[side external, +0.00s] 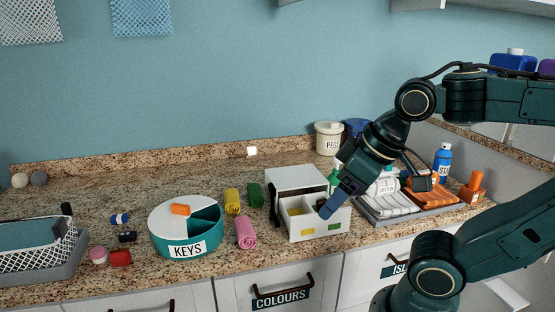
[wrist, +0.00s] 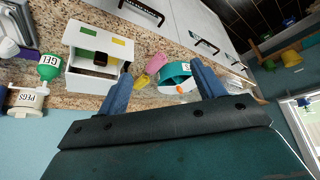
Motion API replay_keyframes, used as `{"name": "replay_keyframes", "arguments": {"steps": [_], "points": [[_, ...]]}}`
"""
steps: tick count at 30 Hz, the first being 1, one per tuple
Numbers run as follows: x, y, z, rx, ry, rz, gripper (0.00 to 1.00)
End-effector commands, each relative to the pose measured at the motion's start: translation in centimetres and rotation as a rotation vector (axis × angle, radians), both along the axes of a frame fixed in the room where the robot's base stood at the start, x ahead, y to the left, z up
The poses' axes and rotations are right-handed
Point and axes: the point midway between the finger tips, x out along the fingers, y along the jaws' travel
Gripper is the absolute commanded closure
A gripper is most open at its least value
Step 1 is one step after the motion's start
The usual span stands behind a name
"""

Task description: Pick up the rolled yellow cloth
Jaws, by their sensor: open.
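The rolled yellow cloth (side external: 232,201) lies on the speckled counter between the round KEYS tub (side external: 172,239) and the white drawer box (side external: 281,184). A rolled pink cloth (side external: 245,233) lies just in front of it, and a rolled green cloth (side external: 255,195) lies to its right. In the wrist view the yellow cloth (wrist: 141,82) shows beside the pink cloth (wrist: 156,63), between my two blue fingers. My gripper (side external: 327,209) is open and empty. In the side view its fingers appear over the front of the drawer box, to the right of the yellow cloth.
The drawer box has an open front drawer (side external: 307,232). A grey tray (side external: 415,213) with folded cloths stands to the right, near a PEGS tub (side external: 328,139) and a green GEL bottle (wrist: 48,66). A white basket (side external: 38,247) stands at far left.

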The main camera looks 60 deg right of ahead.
Motion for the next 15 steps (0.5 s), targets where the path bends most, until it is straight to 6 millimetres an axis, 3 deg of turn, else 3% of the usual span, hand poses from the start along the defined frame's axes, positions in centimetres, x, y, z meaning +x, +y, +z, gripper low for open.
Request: {"name": "replay_keyframes", "arguments": {"steps": [1, 4, 5, 15], "points": [[0.00, 0.00, 0.00, 0.000, 0.000, 0.000, 0.21], [0.00, 0.00, 0.00, 0.000, 0.000, 0.000, 0.02], [0.00, 0.00, 0.00, 0.000, 0.000, 0.000, 0.00], [0.37, 0.00, 0.23, 0.013, 0.003, -0.022, 0.00]]}}
